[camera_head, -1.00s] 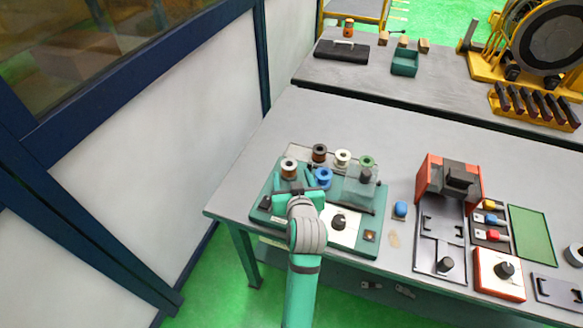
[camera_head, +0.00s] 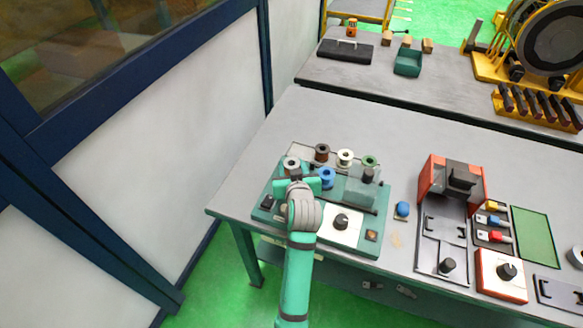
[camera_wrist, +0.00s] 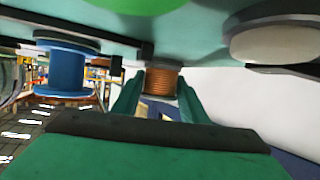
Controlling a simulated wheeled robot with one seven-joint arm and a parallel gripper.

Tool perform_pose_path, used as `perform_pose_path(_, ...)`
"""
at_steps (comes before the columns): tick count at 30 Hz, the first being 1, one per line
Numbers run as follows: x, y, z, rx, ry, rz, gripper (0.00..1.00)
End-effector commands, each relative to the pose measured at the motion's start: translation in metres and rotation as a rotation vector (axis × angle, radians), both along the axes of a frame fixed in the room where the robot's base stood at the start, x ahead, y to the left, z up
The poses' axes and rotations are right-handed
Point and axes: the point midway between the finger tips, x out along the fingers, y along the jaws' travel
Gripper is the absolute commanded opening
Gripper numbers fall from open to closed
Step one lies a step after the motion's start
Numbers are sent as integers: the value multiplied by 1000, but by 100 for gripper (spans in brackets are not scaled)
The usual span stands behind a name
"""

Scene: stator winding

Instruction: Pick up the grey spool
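The grey spool (camera_head: 291,164), wound with copper wire, stands at the left end of the spool group on the green station. In the wrist view, its copper winding (camera_wrist: 160,82) shows between my two fingers. My gripper (camera_head: 296,182) is at the near side of this spool. In the wrist view, my gripper (camera_wrist: 160,95) has its green fingers spread, one on each side of the spool. I cannot see contact on either side. The lower part of the spool is partly hidden by the gripper in the head view.
A blue spool (camera_head: 326,178) stands close to the right of my gripper. Brown (camera_head: 322,153), white (camera_head: 345,158) and green (camera_head: 370,163) spools stand behind it. A clear block and a black knob (camera_head: 341,221) are to the right. The table behind the station is clear.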

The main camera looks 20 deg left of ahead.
Motion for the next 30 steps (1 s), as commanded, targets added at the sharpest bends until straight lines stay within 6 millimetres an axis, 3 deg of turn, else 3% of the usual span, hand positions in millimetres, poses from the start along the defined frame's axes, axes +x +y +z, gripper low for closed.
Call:
perform_pose_path(14,0,0,4,0,-1,0,17)
perform_pose_path(30,-5,-5,48,1,-2,-3,17)
